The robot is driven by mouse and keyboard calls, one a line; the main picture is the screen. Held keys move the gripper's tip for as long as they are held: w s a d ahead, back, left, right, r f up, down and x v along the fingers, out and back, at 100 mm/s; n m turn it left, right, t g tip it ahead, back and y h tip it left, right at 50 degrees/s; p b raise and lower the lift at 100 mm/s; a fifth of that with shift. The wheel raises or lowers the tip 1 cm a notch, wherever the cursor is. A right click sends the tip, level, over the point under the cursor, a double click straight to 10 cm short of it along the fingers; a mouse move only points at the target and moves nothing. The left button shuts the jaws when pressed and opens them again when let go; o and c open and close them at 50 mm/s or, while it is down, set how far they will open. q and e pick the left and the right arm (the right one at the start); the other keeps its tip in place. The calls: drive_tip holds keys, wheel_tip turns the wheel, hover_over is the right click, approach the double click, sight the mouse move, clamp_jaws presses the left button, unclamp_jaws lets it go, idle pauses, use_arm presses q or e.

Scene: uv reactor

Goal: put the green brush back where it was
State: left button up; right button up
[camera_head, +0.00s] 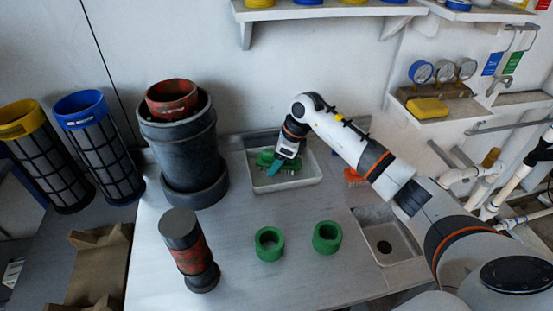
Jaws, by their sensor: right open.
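The green brush (291,166), with pale bristles, lies in a shallow white tray (307,182) at the back of the bench. My right gripper (275,167) reaches down over the tray, and its teal fingers are at the brush. The gripper is open and hides the middle of the brush. I cannot tell whether the fingers touch it. My left gripper is not in view.
An orange brush (354,177) lies right of the tray, partly behind my right arm. Two green rings (269,244) and a dark-red cylinder (189,252) stand in front. A big grey vessel (183,152) stands left. A sink (385,243) is at right.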

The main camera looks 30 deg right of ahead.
drive_tip(key=v, duration=1.2)
drive_tip(key=shift+r, duration=0.1)
